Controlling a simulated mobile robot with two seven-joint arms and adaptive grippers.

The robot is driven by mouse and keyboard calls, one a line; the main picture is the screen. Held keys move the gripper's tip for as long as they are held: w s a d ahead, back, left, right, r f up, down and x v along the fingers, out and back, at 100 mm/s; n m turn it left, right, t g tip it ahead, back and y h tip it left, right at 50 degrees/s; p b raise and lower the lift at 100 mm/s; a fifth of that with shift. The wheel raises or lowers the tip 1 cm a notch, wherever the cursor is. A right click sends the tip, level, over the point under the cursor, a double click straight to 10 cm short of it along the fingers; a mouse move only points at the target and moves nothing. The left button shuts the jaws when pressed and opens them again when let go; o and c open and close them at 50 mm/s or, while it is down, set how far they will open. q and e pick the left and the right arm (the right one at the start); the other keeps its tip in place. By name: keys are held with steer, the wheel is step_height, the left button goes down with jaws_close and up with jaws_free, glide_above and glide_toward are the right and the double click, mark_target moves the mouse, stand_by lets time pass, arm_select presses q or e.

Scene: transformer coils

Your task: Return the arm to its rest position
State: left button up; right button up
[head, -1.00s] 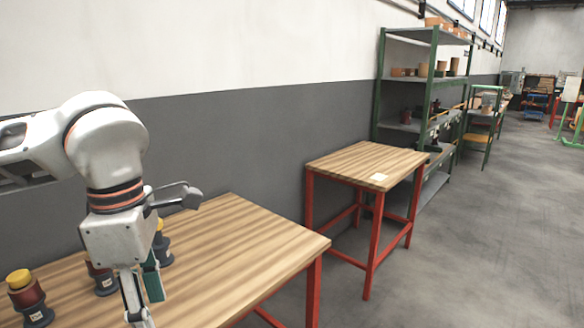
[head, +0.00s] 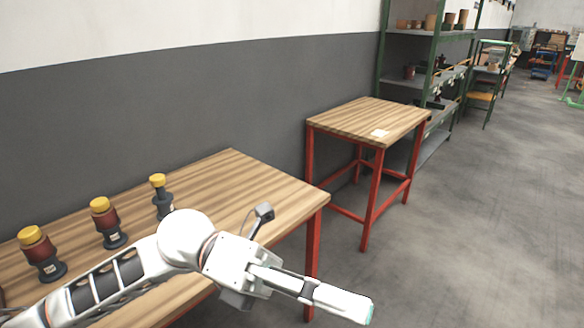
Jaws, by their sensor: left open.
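My left arm reaches in from the bottom left, low in front of the near wooden table. Its left gripper (head: 358,306) points right and slightly down, past the table's right end, over the floor. It is open, with nothing seen in it, and one finger mostly hides the other. Three transformer coil pieces stand upright on the table behind the arm: a left coil (head: 40,252) and a middle coil (head: 107,222), both reddish with yellow tops, and a slimmer dark piece (head: 162,198) with a yellow top. My right gripper is out of view.
The near table (head: 255,178) has a bare right half. A green-framed shelf (head: 412,84) stands by the wall. The floor at right is clear.

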arm_select(q)
steer(key=w+a+n+t+h, duration=0.2)
steer(key=w+n+t+h, duration=0.5)
steer(key=w+n+t, duration=0.55)
steer(key=w+a+f+n+t+y, duration=0.3)
steer(key=a+f+n+t+y, duration=0.15)
steer(key=f+n+t, duration=0.35)
steer(key=w+a+f+n+t+y, duration=0.2)
steer(key=a+f+n+t+y, duration=0.25)
steer(key=n, duration=0.65)
steer(key=s+a+f+n+y, duration=0.1)
steer(key=a+f+n+y, duration=0.2)
steer(key=f, duration=0.3)
steer(key=s+a+f+n+g+y+p, duration=0.1)
steer(key=a+f+n+y, duration=0.1)
steer(key=f, duration=0.4)
steer(key=s+a+f+n+y, duration=0.1)
steer(key=a+f+n+y, duration=0.2)
steer(key=f, duration=0.3)
steer(key=s+a+f+n+g+y, duration=0.2)
steer(key=s+a+f, duration=0.1)
steer(key=s+f, duration=0.3)
steer(key=s+a+f+n+g+y, duration=0.2)
steer(key=s+a+f+g, duration=0.1)
steer(key=s+f, duration=0.4)
step_height(320, 180, down, 3)
steer(key=shift+a+f, duration=0.1)
steer(key=shift+a, duration=0.55)
